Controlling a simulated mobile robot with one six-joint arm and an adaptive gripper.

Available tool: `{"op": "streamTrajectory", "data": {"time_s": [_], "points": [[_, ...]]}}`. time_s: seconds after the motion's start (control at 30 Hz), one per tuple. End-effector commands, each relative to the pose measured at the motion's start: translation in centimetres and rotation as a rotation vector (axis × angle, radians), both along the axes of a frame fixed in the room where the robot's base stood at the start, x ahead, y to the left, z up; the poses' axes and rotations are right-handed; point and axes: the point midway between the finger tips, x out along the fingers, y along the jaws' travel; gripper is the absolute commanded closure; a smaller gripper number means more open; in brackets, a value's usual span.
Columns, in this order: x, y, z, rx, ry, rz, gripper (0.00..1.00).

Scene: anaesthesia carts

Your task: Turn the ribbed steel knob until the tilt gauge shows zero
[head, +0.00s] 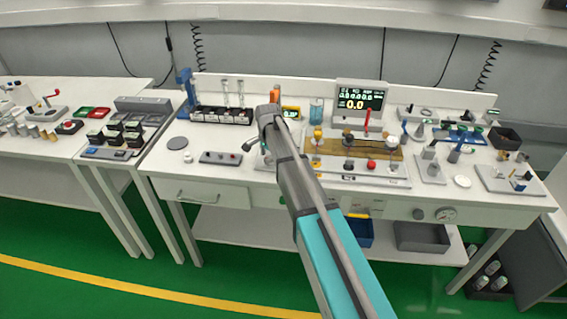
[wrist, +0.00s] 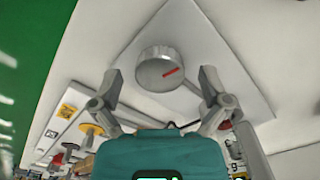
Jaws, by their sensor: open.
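A grey steel knob (wrist: 160,68) with a ribbed side and a red line on its face sits on a pale angular plate (wrist: 205,45) in the wrist view. My gripper (wrist: 160,76) is open, with one finger on each side of the knob; I cannot tell whether either touches it. In the head view my arm covers this part of the bench, so the knob is hidden there.
A display (head: 358,102) reading 0.0 stands at the back. A brown board (head: 345,148) with coloured knobs lies right of my arm. A grey box with buttons (head: 220,158) and a grey disc (head: 178,143) lie to its left. A blue rack (head: 187,90) stands at the back left.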

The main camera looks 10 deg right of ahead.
Motion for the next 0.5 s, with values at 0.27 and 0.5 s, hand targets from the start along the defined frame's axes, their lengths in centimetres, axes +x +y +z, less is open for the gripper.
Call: {"op": "streamTrajectory", "data": {"time_s": [0.27, 0.5], "points": [[-0.01, 0.01, 0.0, 0.0, 0.0, 0.066, 0.04], [-0.01, 0.0, 0.0, 0.0, 0.0, 0.196, 0.04]]}}
